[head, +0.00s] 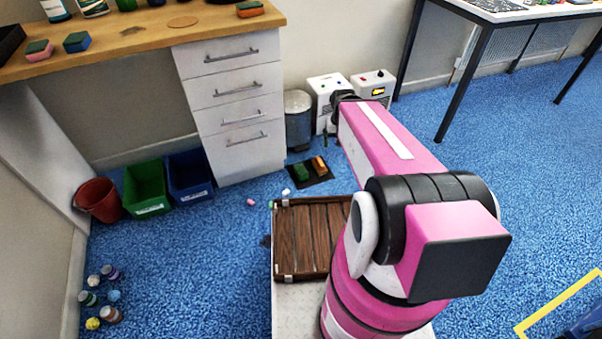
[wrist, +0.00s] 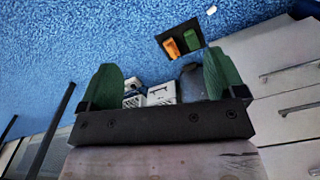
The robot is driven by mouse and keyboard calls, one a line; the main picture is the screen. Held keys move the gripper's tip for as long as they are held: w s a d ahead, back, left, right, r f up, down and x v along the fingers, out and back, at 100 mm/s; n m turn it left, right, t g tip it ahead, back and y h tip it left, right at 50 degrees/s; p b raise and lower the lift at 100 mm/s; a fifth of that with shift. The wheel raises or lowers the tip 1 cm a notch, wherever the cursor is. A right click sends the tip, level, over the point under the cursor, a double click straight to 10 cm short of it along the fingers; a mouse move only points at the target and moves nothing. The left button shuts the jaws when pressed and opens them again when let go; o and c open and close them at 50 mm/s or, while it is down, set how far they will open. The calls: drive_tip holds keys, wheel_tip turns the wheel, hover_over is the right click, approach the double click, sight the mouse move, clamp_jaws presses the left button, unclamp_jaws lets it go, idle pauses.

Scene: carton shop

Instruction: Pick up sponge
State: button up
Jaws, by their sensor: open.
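Several two-coloured blocks that look like sponges lie on the wooden counter: a pink and green sponge (head: 39,52), a blue and green sponge (head: 77,42) and an orange and green sponge (head: 250,9). On the floor, a dark mat (head: 317,179) bears a green block (head: 301,172) and an orange block (head: 319,166), possibly sponges too. The wrist view shows the orange block (wrist: 170,47) and green block (wrist: 193,40) beyond my fingers. My gripper (wrist: 162,82) is open and empty, its green fingers wide apart. In the head view it is mostly hidden behind my arm.
White drawers (head: 232,107) stand left of a grey bin (head: 298,120) and white boxes (head: 328,95). A red bucket (head: 99,200), green crate (head: 148,190) and blue crate (head: 190,177) sit below the counter. Small jars (head: 110,272) stand at lower left. Blue floor (head: 200,270) is mostly clear.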

drive_tip(key=shift+o, duration=0.2)
drive_tip(key=w+a+f+n, duration=0.1)
drive_tip(key=w+a+f, duration=0.1)
drive_tip(key=w+f, duration=0.7)
drive_tip(key=w, duration=0.2)
drive_tip(key=shift+w+f, duration=0.15)
drive_tip(key=shift+w, duration=0.2)
drive_tip(key=n, duration=0.3)
hover_over(301, 169)
wheel_tip(301, 169, down, 34)
drive_tip(key=shift+w+r, duration=0.1)
drive_tip(key=shift+w, duration=0.05)
wheel_tip(301, 169, down, 11)
drive_tip(key=shift+r, duration=0.1)
drive_tip(key=c, duration=1)
